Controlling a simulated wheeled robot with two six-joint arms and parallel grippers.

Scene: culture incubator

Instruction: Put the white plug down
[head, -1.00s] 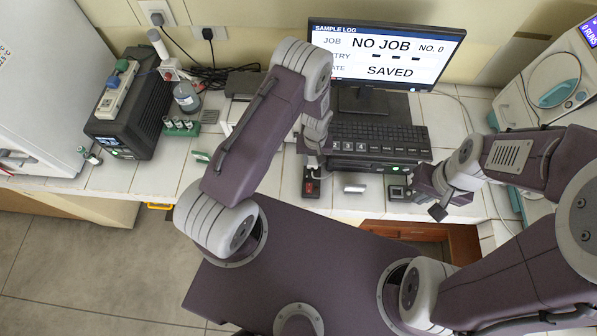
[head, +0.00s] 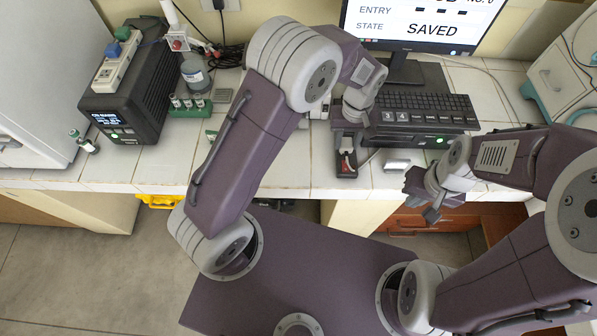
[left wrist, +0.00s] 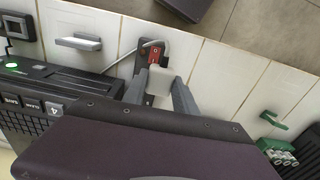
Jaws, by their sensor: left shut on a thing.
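The white plug (left wrist: 160,82) is between the two grey fingers of my left gripper (left wrist: 158,92) in the left wrist view. The gripper is shut on it. Behind the plug lies a dark block with a red switch (left wrist: 155,58); whether the plug touches it I cannot tell. In the head view my left gripper (head: 348,138) is over the counter near this block (head: 347,169), and the plug is hard to make out there. My right gripper (head: 432,202) is near the counter's front edge, away from the plug; its jaw opening is unclear.
A pale bar-shaped piece (head: 397,164) lies right of the block. A keyboard (head: 425,103) sits behind. A green vial rack (head: 190,108) and a dark instrument (head: 130,108) stand left. Bare white tiles (head: 290,172) lie left of the block.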

